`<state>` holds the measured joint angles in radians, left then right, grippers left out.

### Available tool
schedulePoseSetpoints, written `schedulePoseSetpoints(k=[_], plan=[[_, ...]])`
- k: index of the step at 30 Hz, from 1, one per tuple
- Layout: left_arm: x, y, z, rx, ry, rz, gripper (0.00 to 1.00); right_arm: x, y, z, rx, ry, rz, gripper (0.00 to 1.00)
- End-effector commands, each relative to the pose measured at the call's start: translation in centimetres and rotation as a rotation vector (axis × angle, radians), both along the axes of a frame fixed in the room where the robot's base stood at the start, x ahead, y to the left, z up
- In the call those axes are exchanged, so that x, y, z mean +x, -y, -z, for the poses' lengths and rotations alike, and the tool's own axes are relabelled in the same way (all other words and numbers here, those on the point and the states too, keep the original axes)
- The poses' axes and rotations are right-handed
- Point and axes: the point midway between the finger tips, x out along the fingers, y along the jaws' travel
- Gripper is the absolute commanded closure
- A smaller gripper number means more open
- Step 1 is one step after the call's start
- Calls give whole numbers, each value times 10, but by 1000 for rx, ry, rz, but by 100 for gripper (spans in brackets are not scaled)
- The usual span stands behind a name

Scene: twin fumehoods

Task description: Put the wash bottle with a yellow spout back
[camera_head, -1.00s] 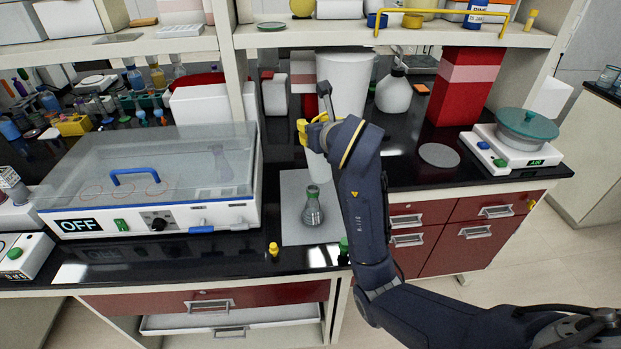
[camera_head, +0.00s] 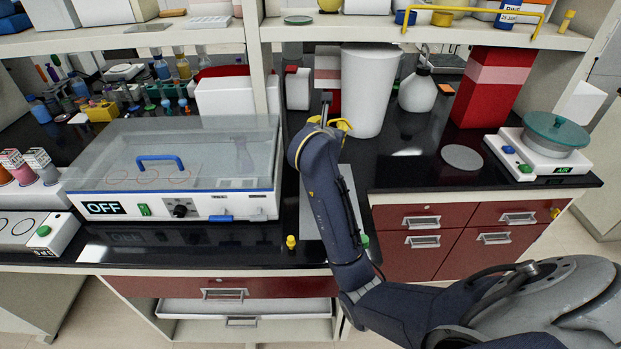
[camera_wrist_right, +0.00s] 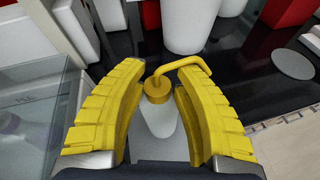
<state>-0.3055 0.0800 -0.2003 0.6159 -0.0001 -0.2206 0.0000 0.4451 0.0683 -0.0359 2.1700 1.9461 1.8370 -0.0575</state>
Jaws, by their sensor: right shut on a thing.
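The wash bottle has a yellow cap and bent yellow spout (camera_wrist_right: 157,86) and a pale body (camera_wrist_right: 160,120) in the right wrist view. My right gripper (camera_wrist_right: 158,78) has its yellow fingers on both sides of the bottle and is shut on it. In the head view my right gripper (camera_head: 330,122) is above the bench, left of the tall white bin. There my arm hides the bottle. I cannot tell whether the bottle's base touches anything. My left gripper is not in view.
The tall white bin (camera_head: 369,95) stands close to the right gripper. Another white bottle (camera_head: 418,92) and a red box (camera_head: 492,87) stand farther right. A clear-lidded machine marked OFF (camera_head: 165,205) is at left. A grey disc (camera_head: 462,157) lies on open black bench.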

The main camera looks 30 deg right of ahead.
Motion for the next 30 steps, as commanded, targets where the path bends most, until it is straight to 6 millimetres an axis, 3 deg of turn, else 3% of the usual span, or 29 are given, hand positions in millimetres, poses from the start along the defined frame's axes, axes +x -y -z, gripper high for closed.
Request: schedulePoseSetpoints(k=[3,9,28,29,30], plan=[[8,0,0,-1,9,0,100,-1,3,-2,3,13,27,85],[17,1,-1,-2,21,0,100,-1,3,16,8,22,28,85],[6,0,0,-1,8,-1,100,-1,2,29,7,24,26,85],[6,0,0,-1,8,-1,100,-1,2,29,9,24,26,64],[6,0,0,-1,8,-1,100,-1,2,29,9,24,26,59]])
